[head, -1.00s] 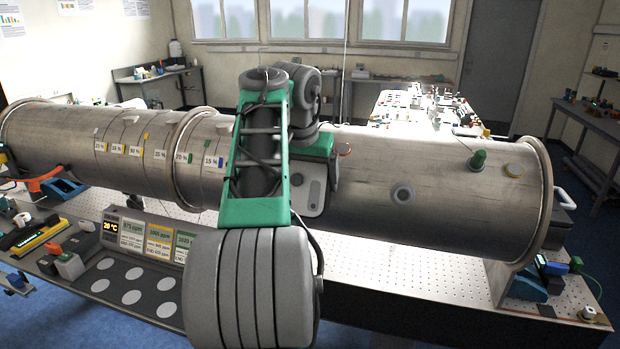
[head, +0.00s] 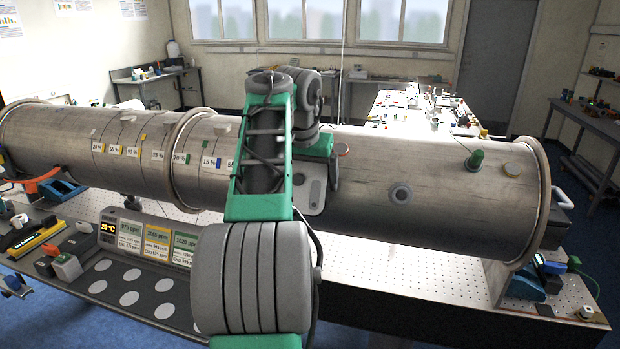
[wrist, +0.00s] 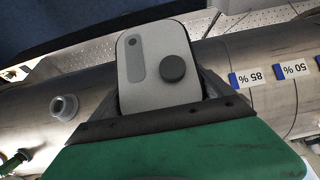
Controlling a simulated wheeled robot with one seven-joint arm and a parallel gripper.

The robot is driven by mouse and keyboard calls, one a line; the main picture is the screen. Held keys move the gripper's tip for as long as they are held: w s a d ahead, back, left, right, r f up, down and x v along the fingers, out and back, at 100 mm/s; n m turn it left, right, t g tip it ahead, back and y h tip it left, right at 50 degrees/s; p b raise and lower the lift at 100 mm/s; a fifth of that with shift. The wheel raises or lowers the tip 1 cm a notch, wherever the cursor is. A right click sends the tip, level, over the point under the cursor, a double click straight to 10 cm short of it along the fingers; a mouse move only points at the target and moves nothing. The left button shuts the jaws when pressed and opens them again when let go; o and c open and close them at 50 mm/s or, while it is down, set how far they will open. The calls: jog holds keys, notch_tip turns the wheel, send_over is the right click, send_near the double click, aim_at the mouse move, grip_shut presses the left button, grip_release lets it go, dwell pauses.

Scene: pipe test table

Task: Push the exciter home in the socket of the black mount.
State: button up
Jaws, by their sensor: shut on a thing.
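The exciter looks to be the grey rounded box with a round black knob and a dark slot (wrist: 150,68) in the wrist view. My gripper (wrist: 162,90) is shut on it, with a dark finger on each side. In the head view the exciter's grey face (head: 308,194) shows just right of my green arm, in front of the pipe (head: 440,185). The black mount and its socket cannot be made out in either view, so I cannot tell how far the exciter sits in it.
A round grey port (head: 401,194) sticks out of the pipe to the right of the exciter. Percent labels (head: 180,159) line the pipe to the left. A perforated bench top (head: 400,258) lies below.

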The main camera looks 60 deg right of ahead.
aim_at(309, 165)
jog(key=shift+d, duration=0.2)
jog(key=o, duration=1.4)
jog(key=shift+o, duration=0.6)
jog(key=shift+f, duration=0.15)
jog(key=p+v, duration=0.5)
jog(key=v, duration=0.3)
